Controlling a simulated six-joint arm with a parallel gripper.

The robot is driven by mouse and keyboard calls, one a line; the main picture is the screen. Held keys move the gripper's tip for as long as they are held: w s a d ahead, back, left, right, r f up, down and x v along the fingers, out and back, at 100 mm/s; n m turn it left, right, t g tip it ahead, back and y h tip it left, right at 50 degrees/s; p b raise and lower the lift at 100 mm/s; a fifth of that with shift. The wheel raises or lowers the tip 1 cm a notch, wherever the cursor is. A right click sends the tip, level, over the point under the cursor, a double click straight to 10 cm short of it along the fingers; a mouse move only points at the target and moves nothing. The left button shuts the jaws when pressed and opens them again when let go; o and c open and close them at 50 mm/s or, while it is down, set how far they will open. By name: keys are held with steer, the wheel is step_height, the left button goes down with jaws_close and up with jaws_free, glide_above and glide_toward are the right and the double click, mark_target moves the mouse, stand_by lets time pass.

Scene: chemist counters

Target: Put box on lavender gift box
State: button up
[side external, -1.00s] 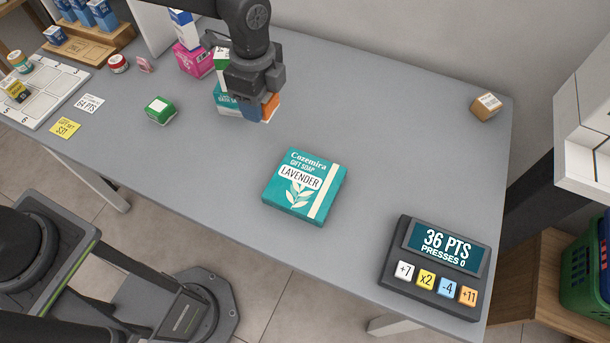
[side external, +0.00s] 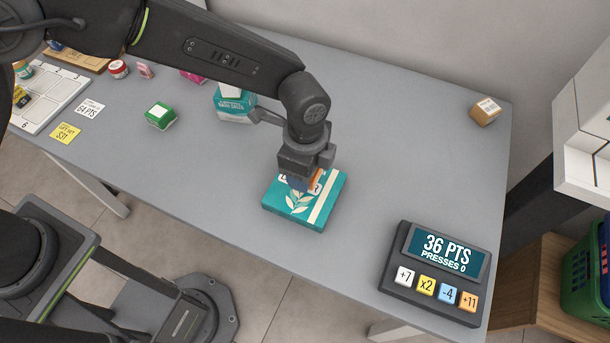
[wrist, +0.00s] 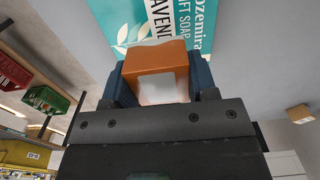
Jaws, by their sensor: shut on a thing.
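The lavender gift box (side external: 325,208) is a flat teal box with a white label, lying on the grey counter. My gripper (side external: 300,185) is over its upper-left part and hides much of the label. In the wrist view, my gripper (wrist: 158,80) is shut on a small orange and white box (wrist: 155,62). The teal face of the gift box (wrist: 125,20) shows just beyond it. I cannot tell whether the held box touches the gift box.
A points device (side external: 436,270) reading 36 PTS stands to the right. A teal bath box (side external: 235,104) and a green box (side external: 160,115) stand to the left. A small brown box (side external: 485,111) sits at the back right. The counter around the gift box is clear.

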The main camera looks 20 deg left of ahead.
steer(key=shift+f, duration=1.8)
steer(key=shift+f, duration=0.1)
steer(key=o, duration=0.9)
steer(key=shift+o, duration=0.2)
step_height(320, 180, up, 12)
steer(key=shift+r, duration=0.15)
